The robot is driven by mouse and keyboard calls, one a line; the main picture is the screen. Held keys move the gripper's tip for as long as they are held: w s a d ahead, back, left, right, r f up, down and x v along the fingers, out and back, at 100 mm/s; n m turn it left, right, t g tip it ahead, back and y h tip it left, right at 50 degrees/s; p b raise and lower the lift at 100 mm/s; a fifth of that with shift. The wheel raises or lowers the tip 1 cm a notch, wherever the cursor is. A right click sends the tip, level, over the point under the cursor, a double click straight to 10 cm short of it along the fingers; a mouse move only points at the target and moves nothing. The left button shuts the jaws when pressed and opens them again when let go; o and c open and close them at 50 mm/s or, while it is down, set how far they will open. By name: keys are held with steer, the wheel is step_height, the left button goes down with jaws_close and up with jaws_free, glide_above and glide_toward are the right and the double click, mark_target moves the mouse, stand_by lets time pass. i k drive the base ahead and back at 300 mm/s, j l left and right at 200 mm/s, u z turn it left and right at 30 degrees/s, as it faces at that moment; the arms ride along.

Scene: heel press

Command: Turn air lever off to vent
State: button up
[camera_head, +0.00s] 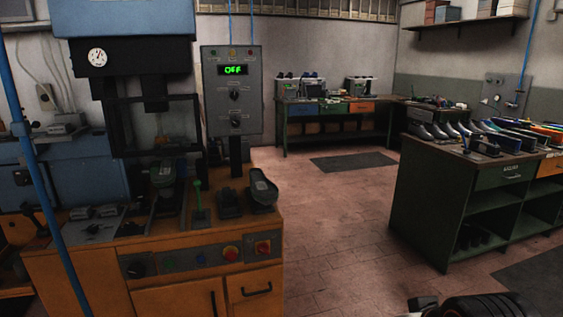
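An orange press cabinet (80,272) stands at the left with a blue heel press (130,20) above it. No gripper fingers show; a dark ribbed part of my arm seems to show at the bottom right.
A blue pipe (42,185) runs down at the left. A green bench with shoes (430,205) stands right, another workbench (335,123) at the back.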

mark_target(28, 212)
steer(key=u, duration=1.8)
